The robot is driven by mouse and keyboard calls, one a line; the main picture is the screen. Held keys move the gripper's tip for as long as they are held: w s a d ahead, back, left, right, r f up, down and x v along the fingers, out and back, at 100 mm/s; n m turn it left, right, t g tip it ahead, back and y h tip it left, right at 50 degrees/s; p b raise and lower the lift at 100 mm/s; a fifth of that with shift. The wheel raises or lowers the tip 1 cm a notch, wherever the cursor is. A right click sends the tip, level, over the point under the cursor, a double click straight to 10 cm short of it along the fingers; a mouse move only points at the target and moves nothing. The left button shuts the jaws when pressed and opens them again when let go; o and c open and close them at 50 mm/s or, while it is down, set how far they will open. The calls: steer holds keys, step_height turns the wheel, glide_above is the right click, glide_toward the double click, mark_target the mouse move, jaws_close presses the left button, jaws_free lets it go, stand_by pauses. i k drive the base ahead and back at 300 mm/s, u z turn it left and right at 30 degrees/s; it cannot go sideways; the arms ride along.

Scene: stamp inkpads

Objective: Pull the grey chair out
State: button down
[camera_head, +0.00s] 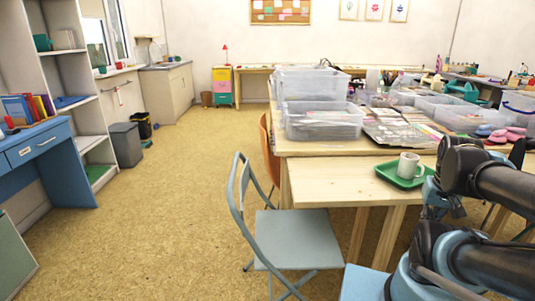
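The grey folding chair (300,238) stands unfolded on the floor in the middle of the view, in front of the wooden table (330,149). Its backrest is on the left, and its flat seat extends right, just in front of a lower wooden side table (335,184). The seat's far edge is close to the tables' legs; I cannot tell if they touch. My dark arm links come in from the right edge, to the right of the chair. I cannot make out my gripper or its fingers.
A green tray (386,177) with a white mug (408,166) is on the side table. An orange chair (268,150) is behind the grey one. A blue desk (45,160) stands left. Floor between is clear.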

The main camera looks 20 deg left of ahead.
mark_target(286, 240)
steer(key=z, duration=1.15)
steer(key=k, duration=1.65)
steer(key=u, duration=1.9)
steer(key=i, duration=0.5)
steer(key=u, duration=0.05)
